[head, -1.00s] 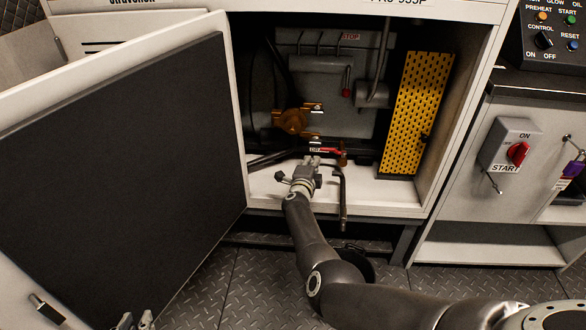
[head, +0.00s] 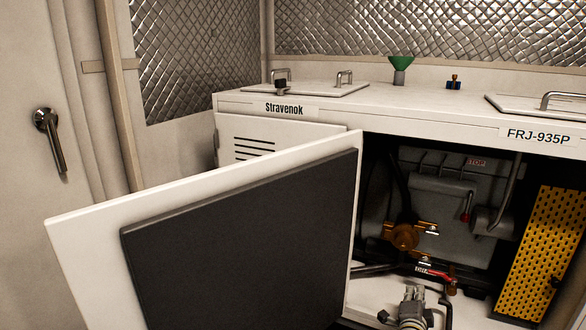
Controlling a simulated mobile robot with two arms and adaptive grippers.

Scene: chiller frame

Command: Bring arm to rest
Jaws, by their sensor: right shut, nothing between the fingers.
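My right gripper (head: 413,296) shows at the bottom edge of the head view, at the opening of the white cabinet (head: 420,125). Its fingers are together and point into the cabinet, with nothing seen between them. It is in front of the red-handled valve (head: 433,273) and beside a dark bent pipe (head: 447,303). The rest of my right arm is below the picture. My left gripper is not in this view.
The cabinet door (head: 240,235) stands wide open on the left. Inside are a brass valve (head: 404,237) and a yellow perforated panel (head: 541,255). A green funnel (head: 401,65) stands on the cabinet top. A room door with a handle (head: 50,138) is at far left.

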